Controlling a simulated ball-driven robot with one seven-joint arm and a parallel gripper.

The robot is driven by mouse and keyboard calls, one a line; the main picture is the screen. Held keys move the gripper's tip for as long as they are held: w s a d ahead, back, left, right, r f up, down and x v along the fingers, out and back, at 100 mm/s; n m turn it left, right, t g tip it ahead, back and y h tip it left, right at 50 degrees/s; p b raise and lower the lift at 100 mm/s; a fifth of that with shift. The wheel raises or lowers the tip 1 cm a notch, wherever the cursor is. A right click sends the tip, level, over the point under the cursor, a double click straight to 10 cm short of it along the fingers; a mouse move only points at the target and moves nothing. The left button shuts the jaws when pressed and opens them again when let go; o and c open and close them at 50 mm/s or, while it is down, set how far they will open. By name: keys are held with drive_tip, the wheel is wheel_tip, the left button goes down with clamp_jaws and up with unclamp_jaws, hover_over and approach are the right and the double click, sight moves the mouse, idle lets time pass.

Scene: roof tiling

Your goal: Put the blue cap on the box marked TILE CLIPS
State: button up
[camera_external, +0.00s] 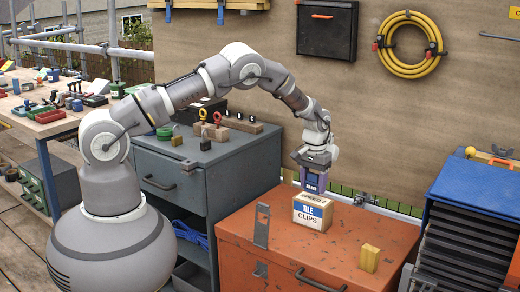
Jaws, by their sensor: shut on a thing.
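The box marked TILE CLIPS (312,213) stands upright on the orange-red chest at the right. It is cardboard-brown with a blue and white label on its front. My gripper (314,163) is directly above the box, pointing down, shut on a small blue-violet piece with pale lettering, the blue cap (314,181). The cap's lower edge is at the box's top; I cannot tell whether they touch or a small gap remains. The cap hides part of the box's top, and the fingertips are too small to see clearly.
The orange-red chest (245,225) also carries a grey metal bracket (262,226) left of the box and a yellow block (369,258) at front right. A grey cabinet (240,165) with small items stands left. A blue rack (465,225) stands right. The chest top between is clear.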

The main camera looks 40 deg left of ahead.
wheel_tip(320, 180, down, 3)
drive_tip(key=shift+r+b, duration=0.1)
drive_tip(key=shift+b, duration=0.3)
drive_tip(key=shift+r, duration=0.1)
drive_tip(key=o, duration=1)
drive_tip(key=shift+o, duration=0.2)
wheel_tip(320, 180, up, 12)
drive_tip(key=p, duration=0.5)
